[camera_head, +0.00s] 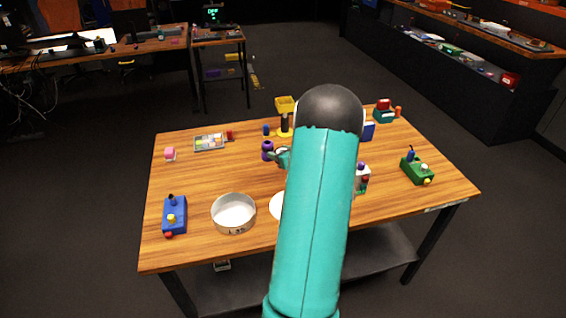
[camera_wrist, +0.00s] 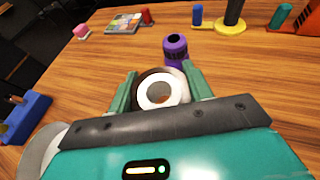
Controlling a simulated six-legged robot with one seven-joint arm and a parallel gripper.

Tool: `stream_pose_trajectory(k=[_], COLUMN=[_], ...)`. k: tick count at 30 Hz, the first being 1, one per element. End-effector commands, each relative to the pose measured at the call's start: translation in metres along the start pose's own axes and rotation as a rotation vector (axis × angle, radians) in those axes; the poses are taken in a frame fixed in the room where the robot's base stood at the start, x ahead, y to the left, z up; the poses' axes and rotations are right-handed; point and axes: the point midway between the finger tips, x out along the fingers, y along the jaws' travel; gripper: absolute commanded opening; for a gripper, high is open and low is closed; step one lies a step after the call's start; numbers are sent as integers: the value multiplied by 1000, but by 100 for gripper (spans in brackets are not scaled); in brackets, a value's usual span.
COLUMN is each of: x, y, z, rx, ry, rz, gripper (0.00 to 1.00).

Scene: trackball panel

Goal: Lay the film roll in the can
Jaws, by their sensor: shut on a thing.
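My gripper (camera_wrist: 160,78) is shut on the film roll (camera_wrist: 146,95), a white ring with a dark brown outer band and a central hole, held between the teal fingers. In the head view my gripper (camera_head: 283,157) shows only partly, left of my arm, over the table's middle; the roll cannot be made out there. The open, round, pale can (camera_head: 233,226) stands at the table's near left, in front and left of my gripper. It looks empty. A grey-white round edge at the wrist view's lower left may be the can; my gripper's body cuts it off.
A white disc (camera_head: 279,207) lies right of the can, partly hidden by my arm. A blue control box (camera_head: 175,216) stands left of it. A purple spool (camera_wrist: 175,50) stands just beyond my gripper. A tray (camera_head: 209,142) sits further back. Wood between tray and can is clear.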

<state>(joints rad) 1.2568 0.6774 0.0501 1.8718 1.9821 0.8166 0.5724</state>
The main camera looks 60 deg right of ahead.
Motion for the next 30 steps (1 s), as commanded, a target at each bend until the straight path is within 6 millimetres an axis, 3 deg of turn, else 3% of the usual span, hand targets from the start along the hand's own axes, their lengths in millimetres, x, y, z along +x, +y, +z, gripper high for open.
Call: stream_pose_trajectory(k=[6, 10, 17, 22, 30], x=[40, 56, 69, 78, 78], y=[-21, -29, -37, -36, -36], z=[-23, -34, -43, -67, -69], rx=[2, 1, 1, 2, 0], ry=[1, 0, 0, 1, 0], rz=[0, -1, -3, -2, -3], gripper=[27, 27, 27, 27, 27])
